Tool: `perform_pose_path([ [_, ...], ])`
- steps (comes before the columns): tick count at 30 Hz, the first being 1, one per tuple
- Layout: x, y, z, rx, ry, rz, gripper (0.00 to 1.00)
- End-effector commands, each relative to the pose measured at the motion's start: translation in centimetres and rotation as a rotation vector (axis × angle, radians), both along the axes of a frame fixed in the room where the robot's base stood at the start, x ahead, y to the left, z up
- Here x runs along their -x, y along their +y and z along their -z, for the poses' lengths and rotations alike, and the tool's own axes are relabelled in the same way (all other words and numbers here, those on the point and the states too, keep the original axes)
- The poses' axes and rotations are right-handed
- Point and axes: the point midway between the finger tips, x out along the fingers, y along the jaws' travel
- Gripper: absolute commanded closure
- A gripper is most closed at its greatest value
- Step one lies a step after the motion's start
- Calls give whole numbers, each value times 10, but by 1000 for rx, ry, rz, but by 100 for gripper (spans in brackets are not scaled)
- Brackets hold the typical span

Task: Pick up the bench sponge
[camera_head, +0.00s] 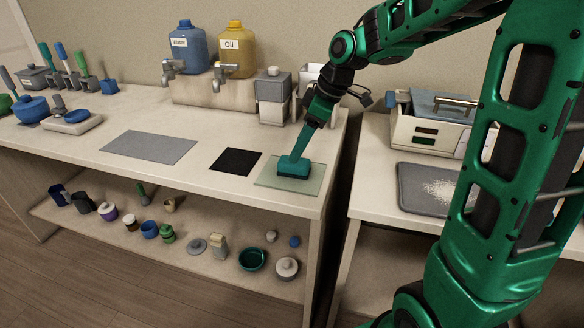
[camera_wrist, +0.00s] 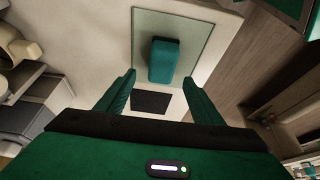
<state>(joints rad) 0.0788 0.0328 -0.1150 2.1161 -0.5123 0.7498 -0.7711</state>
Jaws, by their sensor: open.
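The bench sponge, a teal block (camera_head: 293,169), lies on a pale glass-like plate (camera_head: 268,178) near the right front corner of the bench. It also shows in the wrist view (camera_wrist: 163,60), with its near end in line with the gap between my fingertips. My gripper (camera_head: 299,152) reaches down over the sponge in the head view and partly covers it. In the wrist view my gripper (camera_wrist: 160,78) is open, one green finger on each side, with nothing held. I cannot tell how high the fingertips are above the plate.
A black mat (camera_head: 236,161) and a grey mat (camera_head: 150,147) lie left of the plate. A grey dispenser box (camera_head: 273,97) stands behind. Right of a gap, a second table holds a grey tray (camera_head: 432,190). Several pots stand on the lower shelf (camera_head: 215,268).

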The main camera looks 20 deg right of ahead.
Motion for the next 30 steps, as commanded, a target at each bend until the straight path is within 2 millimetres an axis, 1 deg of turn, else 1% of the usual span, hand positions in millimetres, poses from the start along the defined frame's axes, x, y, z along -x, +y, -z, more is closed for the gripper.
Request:
perform_pose_path([
  [1, 0, 2, 6, 0, 2, 0, 39],
  [8, -2, 5, 19, 0, 3, 2, 39],
  [15, -6, 14, 51, 1, 4, 2, 39],
  [18, -8, 16, 59, 0, 3, 2, 39],
  [26, -9, 17, 62, 1, 1, 3, 39],
  [27, -9, 17, 62, 1, 1, 3, 41],
  [29, -9, 17, 62, 1, 1, 3, 56],
  [30, -9, 17, 62, 1, 1, 3, 65],
])
